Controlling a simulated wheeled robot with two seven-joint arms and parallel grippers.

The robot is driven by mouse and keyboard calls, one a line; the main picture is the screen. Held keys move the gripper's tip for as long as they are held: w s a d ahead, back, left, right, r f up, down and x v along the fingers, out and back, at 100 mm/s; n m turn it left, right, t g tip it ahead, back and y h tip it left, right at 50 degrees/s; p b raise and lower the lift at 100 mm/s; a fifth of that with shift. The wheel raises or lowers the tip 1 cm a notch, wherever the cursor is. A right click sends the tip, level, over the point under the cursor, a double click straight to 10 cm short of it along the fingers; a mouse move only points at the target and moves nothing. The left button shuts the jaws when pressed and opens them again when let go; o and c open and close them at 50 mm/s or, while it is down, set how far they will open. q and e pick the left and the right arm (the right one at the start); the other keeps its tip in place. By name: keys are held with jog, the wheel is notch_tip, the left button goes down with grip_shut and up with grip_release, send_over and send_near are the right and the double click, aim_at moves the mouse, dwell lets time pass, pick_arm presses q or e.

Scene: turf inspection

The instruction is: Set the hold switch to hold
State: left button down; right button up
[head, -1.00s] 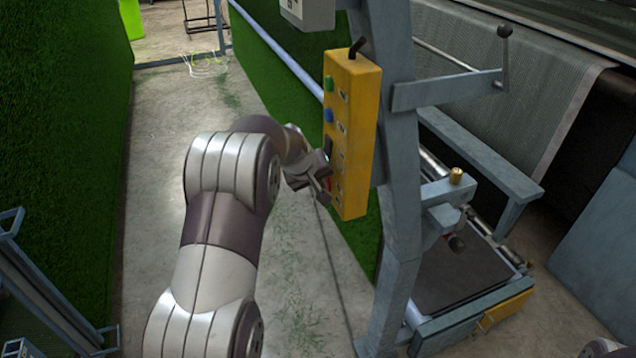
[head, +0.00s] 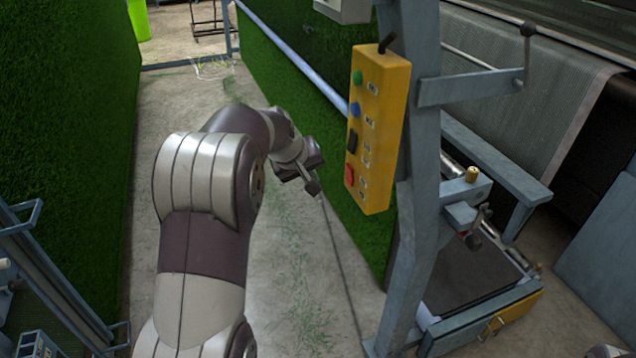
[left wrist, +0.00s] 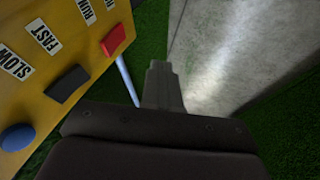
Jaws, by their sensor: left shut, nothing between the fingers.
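A yellow control box (head: 378,130) is mounted on a grey post. A red rocker switch (head: 350,175) sits low on its face, below a black rocker (head: 352,141). In the left wrist view the red rocker (left wrist: 113,40) lies beside a RUN label (left wrist: 85,10) and another label cut off by the frame's top. I cannot tell which way the rocker is tipped. My left gripper (head: 316,189) is shut and empty, left of the box and apart from it. Its closed fingers show in the left wrist view (left wrist: 162,82). My right gripper is not in view.
A green button (head: 358,77) and a blue button (head: 355,110) sit above the rockers. A black lever (head: 386,42) tops the box. Green turf (head: 290,80) hangs behind it, with a blue-grey rail. Bare concrete floor (head: 180,100) lies to the left.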

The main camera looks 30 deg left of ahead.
pick_arm(q)
jog(key=v, duration=0.5)
jog(key=s+d+f+m+g, duration=0.3)
jog(key=s+d+f+m, duration=0.1)
jog(key=s+d+f, duration=0.4)
jog(key=s+d+f+m+g, duration=0.2)
jog(key=s+d+f+m, duration=0.3)
jog(key=s+d+f, duration=0.3)
jog(key=s+d+b, duration=0.1)
jog(key=s, duration=0.3)
jog(key=shift+s+f+g, duration=0.25)
jog(key=shift+s+g, duration=0.1)
jog(key=shift+g, duration=0.05)
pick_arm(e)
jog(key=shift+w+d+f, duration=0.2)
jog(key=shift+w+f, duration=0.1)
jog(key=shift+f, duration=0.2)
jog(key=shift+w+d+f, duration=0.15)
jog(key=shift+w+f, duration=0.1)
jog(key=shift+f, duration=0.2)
pick_arm(q)
jog(key=shift+w+d, duration=0.1)
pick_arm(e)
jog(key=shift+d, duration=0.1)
